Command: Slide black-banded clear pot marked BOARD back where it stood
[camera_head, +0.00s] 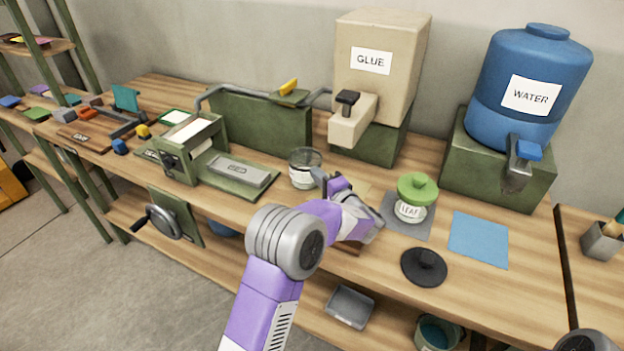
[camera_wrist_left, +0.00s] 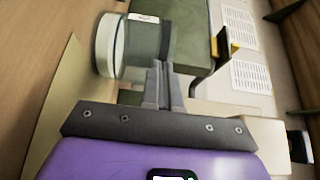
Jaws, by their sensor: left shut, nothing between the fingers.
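The clear pot (camera_head: 305,170) with a dark band near its rim and a white label stands on the bench, left of my left gripper (camera_head: 319,175). The label is too small to read in the head view. In the left wrist view the clear pot (camera_wrist_left: 112,46) lies just beyond and left of the fingertips (camera_wrist_left: 159,66). My left gripper is shut and empty, with its fingertips very close to the pot's side; I cannot tell if they touch. My right gripper is out of view.
A green-lidded LEAF pot (camera_head: 411,210) stands on a grey mat (camera_head: 396,226). A black lid (camera_head: 424,267) and an empty blue mat (camera_head: 479,240) lie to the right. The GLUE dispenser (camera_head: 385,60), WATER dispenser (camera_head: 520,100) and a green press (camera_head: 205,150) stand around.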

